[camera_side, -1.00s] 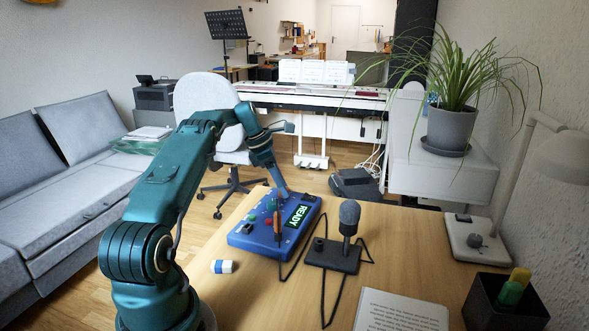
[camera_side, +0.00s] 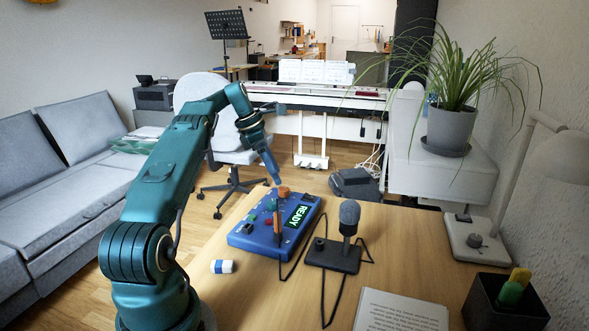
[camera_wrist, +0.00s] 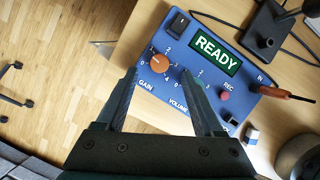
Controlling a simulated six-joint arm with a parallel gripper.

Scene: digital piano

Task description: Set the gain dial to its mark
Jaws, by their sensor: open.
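The gain dial (camera_wrist: 160,64) is a round orange knob on the blue box (camera_wrist: 205,20), beside the printed word GAIN and a scale from 0 to 4. Its pointer is too small to read surely. It also shows in the side view (camera_side: 284,191) at the box's far end. My gripper (camera_wrist: 159,74) is open and empty, with one fingertip on either side of the dial in the wrist view. In the side view my gripper (camera_side: 277,183) stands just above the dial, apart from it.
The box has a READY display (camera_wrist: 217,49), a black switch (camera_wrist: 179,21), a red REC button (camera_wrist: 224,96) and an orange plug (camera_wrist: 272,92) with a cable. A microphone (camera_side: 349,215) stands to the right. A blue and white eraser (camera_side: 222,267) lies on the table.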

